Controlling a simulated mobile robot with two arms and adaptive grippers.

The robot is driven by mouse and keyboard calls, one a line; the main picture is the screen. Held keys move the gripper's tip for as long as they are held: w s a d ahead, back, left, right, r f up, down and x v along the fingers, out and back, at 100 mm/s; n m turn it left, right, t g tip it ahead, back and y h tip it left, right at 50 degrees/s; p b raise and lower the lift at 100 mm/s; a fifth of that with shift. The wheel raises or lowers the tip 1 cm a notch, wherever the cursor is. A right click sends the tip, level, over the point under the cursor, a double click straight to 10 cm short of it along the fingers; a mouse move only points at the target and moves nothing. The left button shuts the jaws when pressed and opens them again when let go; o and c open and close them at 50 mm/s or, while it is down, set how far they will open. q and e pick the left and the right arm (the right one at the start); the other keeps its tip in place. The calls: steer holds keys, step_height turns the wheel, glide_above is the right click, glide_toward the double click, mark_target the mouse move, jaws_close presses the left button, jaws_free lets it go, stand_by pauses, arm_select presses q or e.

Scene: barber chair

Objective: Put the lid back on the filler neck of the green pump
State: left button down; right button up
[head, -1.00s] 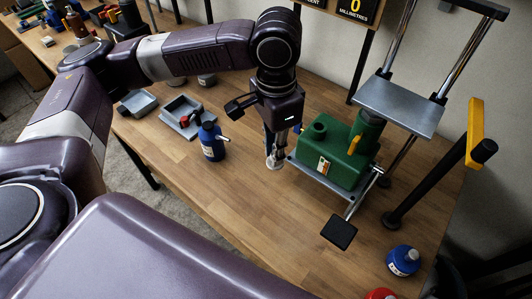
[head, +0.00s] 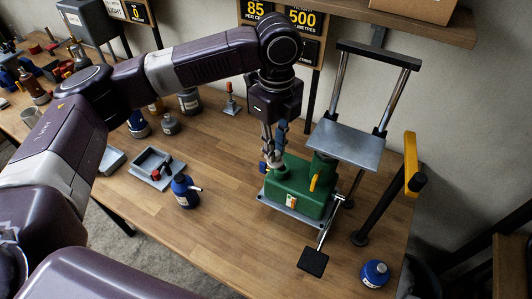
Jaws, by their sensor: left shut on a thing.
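The green pump (head: 298,193) stands on a grey base plate, with an orange lever on its side and a tall column at its back right. My left gripper (head: 276,162) points down at the back left of the pump, where the filler neck is. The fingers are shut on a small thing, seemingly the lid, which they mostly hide. The neck is also hidden behind the fingers, so I cannot tell whether the lid touches it. My right gripper is out of view.
A grey press plate (head: 346,146) on chrome posts rises behind and right of the pump. A black pedal (head: 313,262) sticks out in front. A blue bottle (head: 184,191) and a grey tray (head: 153,168) stand left. A blue container (head: 375,274) stands front right.

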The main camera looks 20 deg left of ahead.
arm_select(q)
steer(key=r+m, duration=0.1)
steer(key=w+d+r+m+p, duration=0.1)
steer(key=m, duration=0.1)
steer(key=shift+w+r+m, duration=0.15)
steer(key=shift+w+m, duration=0.15)
steer(key=shift+m, duration=0.7)
steer(key=shift+w+d+f+b, duration=0.15)
steer(key=shift+f+b, duration=0.2)
steer(key=shift+f, duration=1.15)
steer(key=shift+w+f+b, duration=0.15)
steer(key=shift+f+b, duration=0.2)
steer(key=shift+f, duration=1.15)
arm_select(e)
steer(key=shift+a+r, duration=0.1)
arm_select(q)
steer(key=shift+p, duration=1.1)
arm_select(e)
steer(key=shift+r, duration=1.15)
arm_select(q)
steer(key=shift+f, duration=0.15)
